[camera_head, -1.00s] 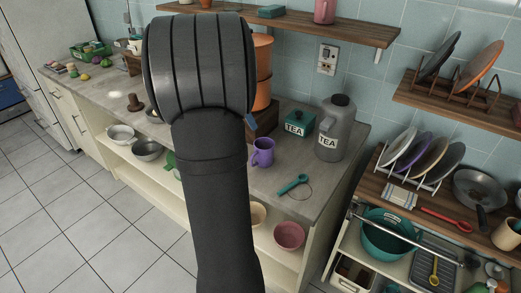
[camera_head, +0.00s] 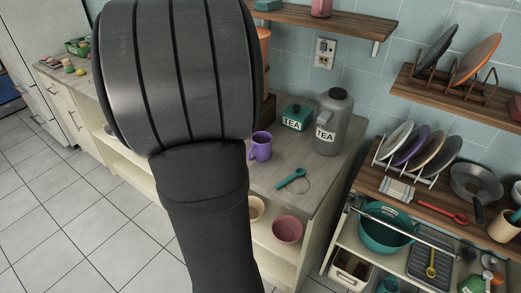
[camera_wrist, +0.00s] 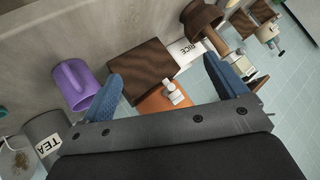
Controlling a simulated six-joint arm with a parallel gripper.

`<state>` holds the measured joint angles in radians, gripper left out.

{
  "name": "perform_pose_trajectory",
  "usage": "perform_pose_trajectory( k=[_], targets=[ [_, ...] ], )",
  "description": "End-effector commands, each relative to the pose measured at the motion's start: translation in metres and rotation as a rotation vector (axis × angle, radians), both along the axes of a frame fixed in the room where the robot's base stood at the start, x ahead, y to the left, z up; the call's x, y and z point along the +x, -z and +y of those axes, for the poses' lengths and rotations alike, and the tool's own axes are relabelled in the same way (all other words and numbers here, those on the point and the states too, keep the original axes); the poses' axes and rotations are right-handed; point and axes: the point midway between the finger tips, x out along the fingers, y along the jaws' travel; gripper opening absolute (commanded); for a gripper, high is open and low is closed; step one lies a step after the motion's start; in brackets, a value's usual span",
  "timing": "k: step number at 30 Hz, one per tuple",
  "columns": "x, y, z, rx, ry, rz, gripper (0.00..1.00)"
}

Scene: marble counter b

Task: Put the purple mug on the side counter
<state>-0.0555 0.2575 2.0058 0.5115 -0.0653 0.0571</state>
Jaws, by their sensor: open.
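The purple mug (camera_head: 261,146) stands upright on the grey counter (camera_head: 318,184), just right of my arm. In the wrist view the mug (camera_wrist: 70,86) is at the left, outside the fingers and beside the left one. My gripper (camera_wrist: 167,84) is open, its two blue fingers apart with nothing held. A dark wooden block and an orange container show between and beyond the fingers. In the head view my arm hides the gripper. I cannot tell which surface is meant by the side counter.
A teal tea box (camera_head: 296,117) and a grey tea canister (camera_head: 332,122) stand close behind and right of the mug. A teal spoon (camera_head: 292,178) lies in front. Plates in a rack (camera_head: 418,150) stand on the wooden surface at right.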

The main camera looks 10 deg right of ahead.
Motion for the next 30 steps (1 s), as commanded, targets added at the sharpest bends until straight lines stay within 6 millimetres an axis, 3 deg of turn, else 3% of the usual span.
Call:
perform_pose_trajectory(
  k=[9, 15, 20, 30],
  targets=[
    [-0.074, 0.007, -0.066, -0.382, 0.169, -0.129, 0.9],
    [-0.099, 0.008, -0.089, -0.509, 0.227, -0.117, 0.9],
    [-0.091, 0.013, -0.096, -0.521, 0.233, -0.114, 0.9],
    [-0.049, 0.033, -0.119, -0.519, 0.232, -0.115, 0.9]
  ],
)
